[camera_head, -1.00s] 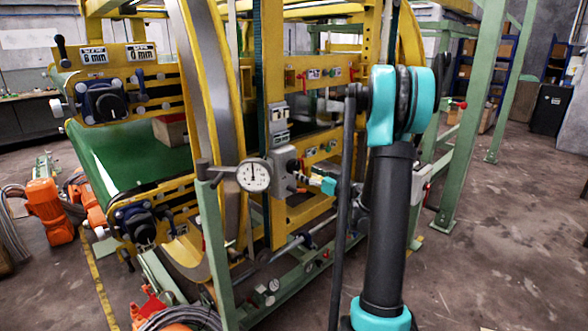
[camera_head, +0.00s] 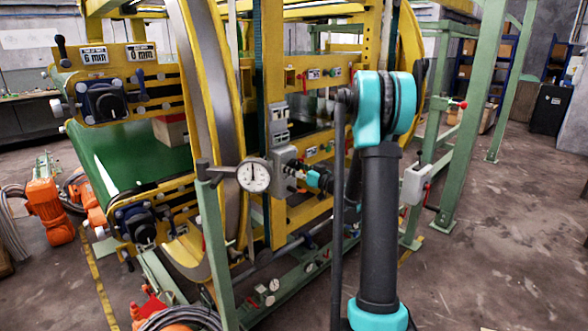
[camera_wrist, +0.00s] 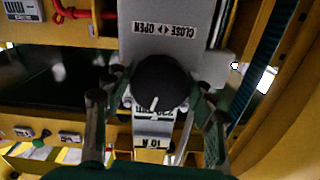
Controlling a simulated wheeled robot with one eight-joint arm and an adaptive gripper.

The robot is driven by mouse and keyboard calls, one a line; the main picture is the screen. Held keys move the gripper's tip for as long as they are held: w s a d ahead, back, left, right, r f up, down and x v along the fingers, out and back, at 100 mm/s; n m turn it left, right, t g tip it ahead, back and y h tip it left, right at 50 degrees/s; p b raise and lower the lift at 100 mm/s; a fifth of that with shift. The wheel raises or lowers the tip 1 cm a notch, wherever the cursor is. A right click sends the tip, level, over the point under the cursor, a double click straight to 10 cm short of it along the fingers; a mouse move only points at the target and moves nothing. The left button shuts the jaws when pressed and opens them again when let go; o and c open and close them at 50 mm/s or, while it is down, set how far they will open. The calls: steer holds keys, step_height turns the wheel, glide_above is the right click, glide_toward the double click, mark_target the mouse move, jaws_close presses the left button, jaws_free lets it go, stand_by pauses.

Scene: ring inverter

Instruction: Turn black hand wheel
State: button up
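The black hand wheel (camera_wrist: 161,84) is a round knob with a white pointer line, seen in the middle of the wrist view. It sits on a grey plate (camera_wrist: 180,45) marked CLOSE and OPEN, which appears upside down. My gripper (camera_wrist: 158,88) is open, with one finger to the left and one to the right of the wheel. Gaps show between the fingers and the wheel; I cannot tell how deep the fingers reach. In the head view my gripper (camera_head: 295,171) is small, in front of the grey control box (camera_head: 283,185), and hides the wheel.
A dial gauge (camera_head: 254,175) on a green post (camera_head: 216,245) stands just left of the control box. The yellow machine frame (camera_head: 273,60) surrounds the area. A grey box (camera_head: 416,184) on a green post is to the right. Open floor lies at the right.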

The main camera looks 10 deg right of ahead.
steer(key=c, duration=0.6)
steer(key=shift+m, duration=0.3)
steer(key=m, duration=0.6)
steer(key=shift+m, duration=0.3)
steer(key=m, duration=0.4)
steer(key=shift+s, duration=0.1)
steer(key=shift+m, duration=1.8)
steer(key=o, duration=1.2)
steer(key=shift+c, duration=0.2)
